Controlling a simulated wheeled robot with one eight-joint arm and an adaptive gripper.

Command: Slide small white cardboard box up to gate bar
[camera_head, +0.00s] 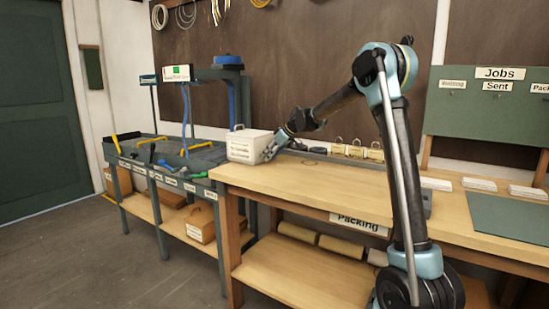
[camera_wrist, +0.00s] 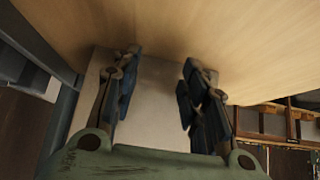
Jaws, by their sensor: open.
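The small white cardboard box (camera_head: 250,145) with printed lines on its front stands upright at the left end of the wooden packing bench, by the junction with the grey bench. My gripper (camera_head: 270,150) is at the box's right side, very close to it; I cannot tell if they touch. In the wrist view the open fingers of my gripper (camera_wrist: 160,85) stand apart, with the pale face of the box (camera_wrist: 158,108) showing between and behind them. I cannot pick out the gate bar with certainty.
The grey bench (camera_head: 175,160) to the left carries yellow handles, green and dark tools, and a blue-posted frame. White stacks (camera_head: 480,184) and a green mat (camera_head: 510,217) lie to the right. The packing bench top (camera_head: 290,180) is clear in front.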

